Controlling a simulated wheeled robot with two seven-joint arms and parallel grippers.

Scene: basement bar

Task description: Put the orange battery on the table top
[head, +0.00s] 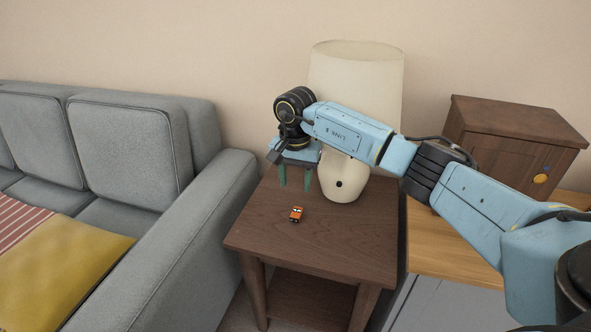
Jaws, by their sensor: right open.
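A small orange and black battery (296,214) lies on the brown wooden table top (340,242), left of its middle. My right gripper (296,186) hangs above the table behind the battery, its green fingers pointing down and spread apart. Nothing shows between the fingers, and the battery is clear of them. My right arm reaches in from the right, in front of the lamp. My left gripper is not in view.
A cream lamp (378,75) stands at the back of the table. A grey sofa (185,245) is at the left, with a yellow cushion (70,262). At the right, a dark wooden box (500,135) stands on a cabinet with a light wood top (445,252). The table's front is clear.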

